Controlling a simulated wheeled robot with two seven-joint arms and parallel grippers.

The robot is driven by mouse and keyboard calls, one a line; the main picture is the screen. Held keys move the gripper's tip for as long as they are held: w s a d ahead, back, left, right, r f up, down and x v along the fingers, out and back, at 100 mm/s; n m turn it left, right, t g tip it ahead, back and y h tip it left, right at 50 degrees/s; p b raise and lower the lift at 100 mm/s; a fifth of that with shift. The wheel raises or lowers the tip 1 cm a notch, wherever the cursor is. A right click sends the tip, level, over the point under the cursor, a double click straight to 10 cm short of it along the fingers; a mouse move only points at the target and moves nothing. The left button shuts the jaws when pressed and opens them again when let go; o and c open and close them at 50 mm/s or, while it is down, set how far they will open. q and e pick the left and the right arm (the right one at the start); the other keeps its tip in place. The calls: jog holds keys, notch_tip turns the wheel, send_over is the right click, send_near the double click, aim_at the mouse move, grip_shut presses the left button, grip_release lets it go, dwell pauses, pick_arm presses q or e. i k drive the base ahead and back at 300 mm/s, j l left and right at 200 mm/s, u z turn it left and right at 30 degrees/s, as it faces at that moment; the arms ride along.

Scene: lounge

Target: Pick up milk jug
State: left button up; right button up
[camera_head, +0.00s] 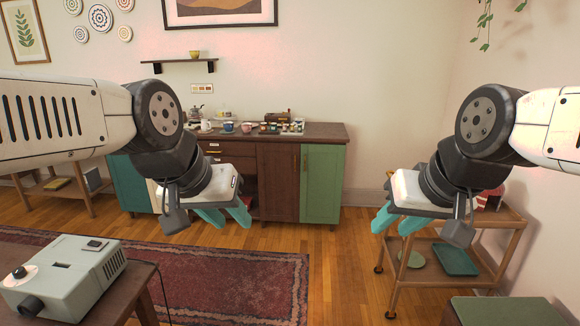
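A small white jug-like vessel (206,126) stands on the far sideboard (325,132), towards the left of its top. It is too small to tell surely whether it is the milk jug. My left gripper (229,222) hangs in the air in front of the sideboard, its teal fingers apart and empty, well short of the vessel. My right gripper (395,225) hangs at the right, in front of the wooden cart, with its teal fingers apart and empty.
Several cups and small items stand along the sideboard top. A wooden cart (487,213) stands at the right. A projector-like device (65,275) sits on a table at the lower left. Bare floor (345,265) and a red rug (235,280) lie between.

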aim_at(205, 126)
jog(key=i+u, duration=0.15)
jog(key=i, duration=0.9)
jog(key=i+l+u, duration=0.15)
jog(key=i, duration=0.85)
jog(key=i+j+u, duration=0.1)
jog(key=i+u, duration=0.25)
jog(key=i, duration=0.55)
jog(key=i+l+u, duration=0.15)
jog(key=i+u, duration=0.2)
jog(key=i, duration=0.55)
jog(key=i+j+z, duration=0.2)
jog(key=i, duration=0.35)
jog(key=i+j+z, duration=0.15)
jog(key=i, duration=0.4)
